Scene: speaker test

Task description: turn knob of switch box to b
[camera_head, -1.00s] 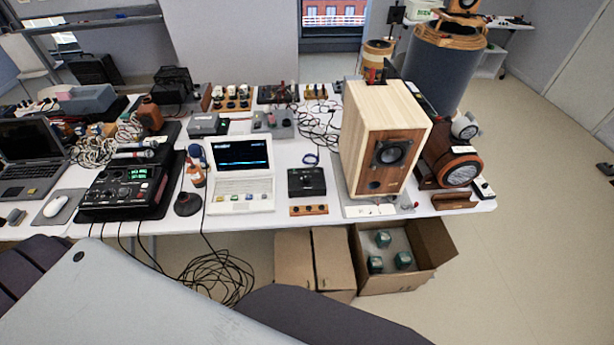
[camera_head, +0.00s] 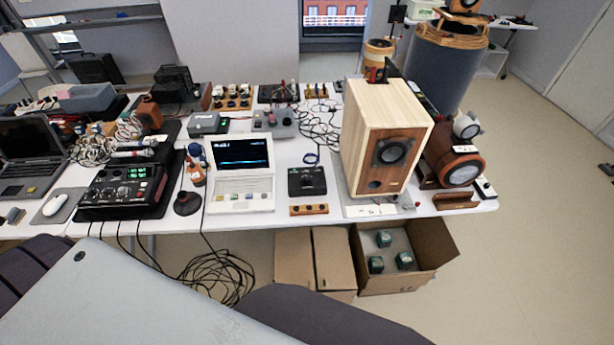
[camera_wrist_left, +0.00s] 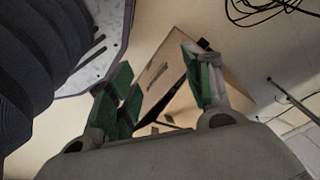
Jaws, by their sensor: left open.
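A small black box (camera_head: 307,181) with a dark raised part on top sits near the table's front edge, right of the white laptop; it looks like the switch box, but its knob setting and letters are too small to read. A grey box with small controls (camera_head: 273,123) stands farther back. My left gripper (camera_wrist_left: 160,92) shows in the left wrist view, its green-padded fingers apart and nothing held between them. It is below the tabletop, away from the black box. Neither gripper shows in the head view.
A tall wooden speaker (camera_head: 386,145) stands right of the black box. A small wooden strip (camera_head: 309,210) lies in front of it. The white laptop (camera_head: 240,172) is to its left. An open cardboard box (camera_head: 436,255) and loose cables (camera_head: 215,278) lie on the floor.

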